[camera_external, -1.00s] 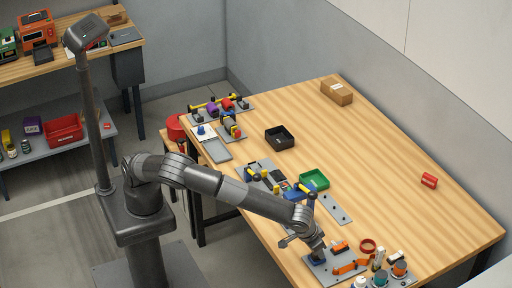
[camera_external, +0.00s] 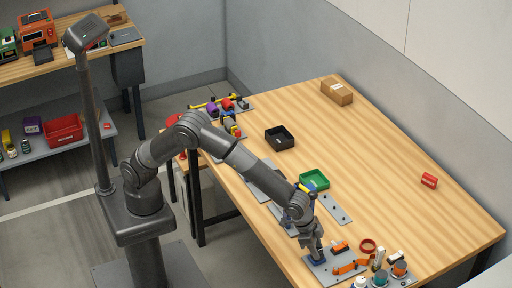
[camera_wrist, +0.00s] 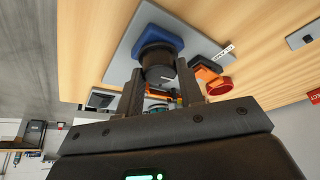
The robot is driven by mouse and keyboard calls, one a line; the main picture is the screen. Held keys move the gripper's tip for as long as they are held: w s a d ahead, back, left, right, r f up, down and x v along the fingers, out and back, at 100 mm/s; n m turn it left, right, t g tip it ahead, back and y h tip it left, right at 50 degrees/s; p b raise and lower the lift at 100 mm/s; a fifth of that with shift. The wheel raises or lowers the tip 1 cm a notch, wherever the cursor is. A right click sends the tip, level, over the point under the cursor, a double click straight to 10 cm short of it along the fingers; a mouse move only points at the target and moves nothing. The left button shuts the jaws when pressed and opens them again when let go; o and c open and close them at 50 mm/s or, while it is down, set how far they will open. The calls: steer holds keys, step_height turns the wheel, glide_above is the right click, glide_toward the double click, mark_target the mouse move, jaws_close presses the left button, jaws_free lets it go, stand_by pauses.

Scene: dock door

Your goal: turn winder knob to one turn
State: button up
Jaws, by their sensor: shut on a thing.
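The winder knob (camera_wrist: 158,62) is a dark round knob on a blue housing (camera_wrist: 150,32), seen in the wrist view at the end of my fingers. A pale mark shows on its face. My gripper (camera_wrist: 161,88) has one finger on each side of the knob and is shut on it. In the external view my gripper (camera_external: 318,252) points down at the blue housing (camera_external: 318,261) on the grey plate (camera_external: 322,272) at the table's near edge. There the knob is hidden by the gripper.
A green tray (camera_external: 314,179) and a black tray (camera_external: 280,138) stand farther back.

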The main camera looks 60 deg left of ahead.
steer(key=shift+m, duration=0.3)
steer(key=o, duration=1)
steer(key=v, duration=1)
steer(key=shift+a+r, duration=0.2)
steer(key=shift+r, duration=0.15)
